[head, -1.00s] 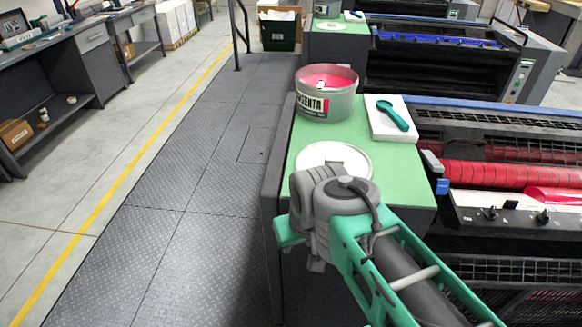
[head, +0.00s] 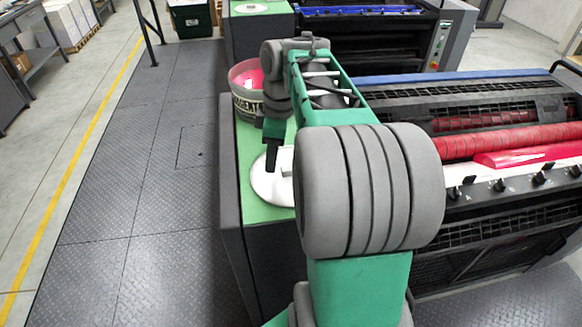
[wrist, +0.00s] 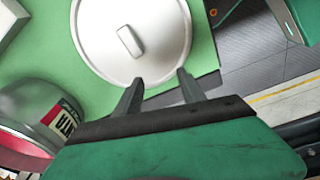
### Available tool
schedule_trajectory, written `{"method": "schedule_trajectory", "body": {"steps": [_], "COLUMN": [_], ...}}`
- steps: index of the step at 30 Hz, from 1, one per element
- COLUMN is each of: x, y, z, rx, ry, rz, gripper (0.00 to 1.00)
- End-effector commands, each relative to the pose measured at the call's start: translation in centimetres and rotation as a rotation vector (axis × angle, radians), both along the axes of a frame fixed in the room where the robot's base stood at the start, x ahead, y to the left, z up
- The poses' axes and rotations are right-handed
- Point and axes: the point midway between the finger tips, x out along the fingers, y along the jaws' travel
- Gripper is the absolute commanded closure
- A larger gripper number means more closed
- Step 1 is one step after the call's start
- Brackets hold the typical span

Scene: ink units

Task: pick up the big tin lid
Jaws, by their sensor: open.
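The big tin lid (head: 268,180) is a round white disc lying flat on the green top of the press-side bench (head: 246,201). In the wrist view the lid (wrist: 100,40) shows a raised bar handle (wrist: 130,41) near its middle. My gripper (head: 272,170) points down over the lid in the head view, and my arm hides the lid's right part. In the wrist view my open gripper (wrist: 160,80) has its two fingers apart at the lid's near edge, with nothing between them but lid and green top. I cannot tell whether the fingertips touch it.
A large ink tin (head: 244,100) with magenta ink stands behind the lid, close to my wrist; it also shows in the wrist view (wrist: 40,115). The printing press (head: 500,150) with red rollers stands at the right. The walkway (head: 150,180) at the left is clear.

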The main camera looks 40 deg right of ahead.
Motion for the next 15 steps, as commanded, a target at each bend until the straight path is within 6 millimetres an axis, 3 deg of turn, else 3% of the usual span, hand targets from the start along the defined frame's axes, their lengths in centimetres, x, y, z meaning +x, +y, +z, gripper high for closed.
{"method": "schedule_trajectory", "body": {"steps": [1, 3, 5, 15], "x": [0.1, 0.1, -0.1, 0.2], "y": [-2.8, -5.3, -6.5, -6.8], "z": [0.1, 0.1, 0.0, -4.1], "rx": [0.003, 0.003, 0.003, 0.003], "ry": [0.014, 0.022, 0.026, 0.028], "rz": [0.07, 0.167, 0.22, 0.252], "gripper": [0.53, 0.53, 0.53, 0.53]}}
